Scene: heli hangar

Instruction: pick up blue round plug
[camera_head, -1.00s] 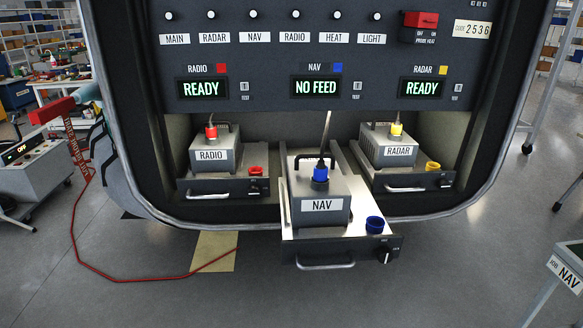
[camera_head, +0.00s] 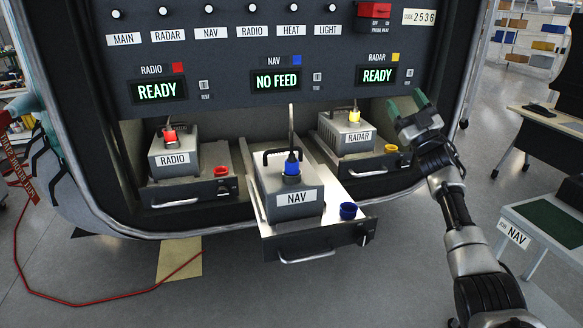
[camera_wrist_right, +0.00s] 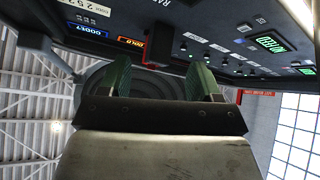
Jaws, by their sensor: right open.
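The blue round plug (camera_head: 292,165) sits upright on top of the grey NAV box (camera_head: 300,204), with a dark cable rising from it. A blue round cup-like fitting (camera_head: 348,211) stands on the pulled-out NAV drawer, right of the box. My right gripper (camera_head: 406,103) is raised at the right, in front of the panel's right edge, above and well apart from the plug. Its green-padded fingers show apart and empty in the right wrist view (camera_wrist_right: 161,83). The plug is not visible in that view. My left gripper is not in view.
The RADIO box (camera_head: 173,157) with a red plug and the RADAR box (camera_head: 346,139) with a yellow plug sit in bays either side. The NAV display (camera_head: 276,80) reads NO FEED. A NAV-labelled stand (camera_head: 540,222) is at the right.

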